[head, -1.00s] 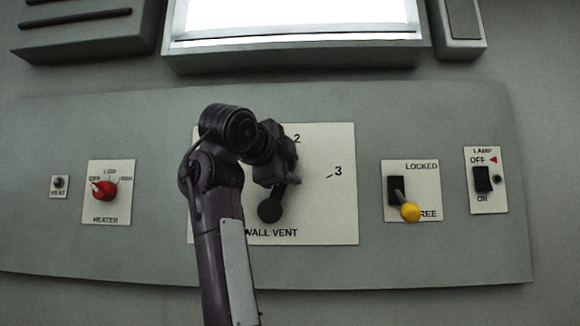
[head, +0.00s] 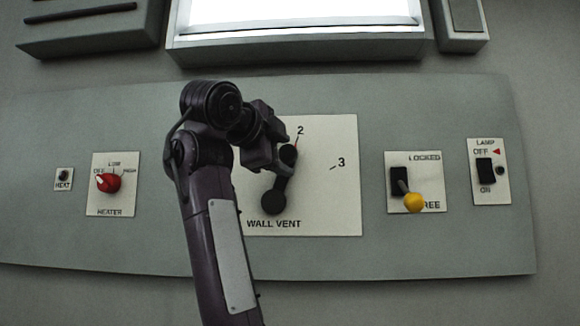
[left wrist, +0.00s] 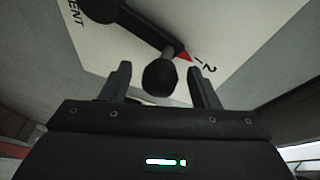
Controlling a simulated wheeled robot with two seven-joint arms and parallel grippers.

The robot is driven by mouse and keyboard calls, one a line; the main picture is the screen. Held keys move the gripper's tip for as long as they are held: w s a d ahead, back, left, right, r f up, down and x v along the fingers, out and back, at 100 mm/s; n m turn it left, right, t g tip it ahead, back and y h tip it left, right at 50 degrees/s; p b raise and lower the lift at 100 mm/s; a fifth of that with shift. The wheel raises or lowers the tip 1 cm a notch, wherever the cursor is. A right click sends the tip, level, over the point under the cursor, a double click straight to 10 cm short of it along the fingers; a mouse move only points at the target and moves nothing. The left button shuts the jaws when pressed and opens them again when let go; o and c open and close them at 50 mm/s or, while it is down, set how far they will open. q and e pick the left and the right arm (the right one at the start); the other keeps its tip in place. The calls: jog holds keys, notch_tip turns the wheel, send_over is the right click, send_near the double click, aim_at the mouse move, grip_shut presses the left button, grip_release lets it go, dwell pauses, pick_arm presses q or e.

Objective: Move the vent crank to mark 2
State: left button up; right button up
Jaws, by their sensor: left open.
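The vent crank (head: 279,190) is a dark arm on a round hub, on the white WALL VENT plate (head: 325,205). It points up and slightly right. Its red pointer tip is at mark 2 (head: 299,131); the left wrist view also shows the red tip beside the numeral 2 (left wrist: 208,68). My left gripper (head: 272,150) is at the left of the crank's black knob (head: 288,155). In the left wrist view the knob (left wrist: 160,78) lies between the two open fingers, with a gap on each side. Mark 1 is hidden behind my arm. My right gripper is not in view.
A red heater dial (head: 109,183) is on the left of the panel. A yellow-tipped lever (head: 413,203) and a lamp switch (head: 485,171) are on the right. A window ledge (head: 300,50) juts out above. The panel between plate and lever is clear.

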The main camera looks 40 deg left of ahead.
pick_arm(q)
jog(key=b+v, duration=0.1)
jog(key=v, duration=0.3)
jog(key=shift+s+f, duration=0.1)
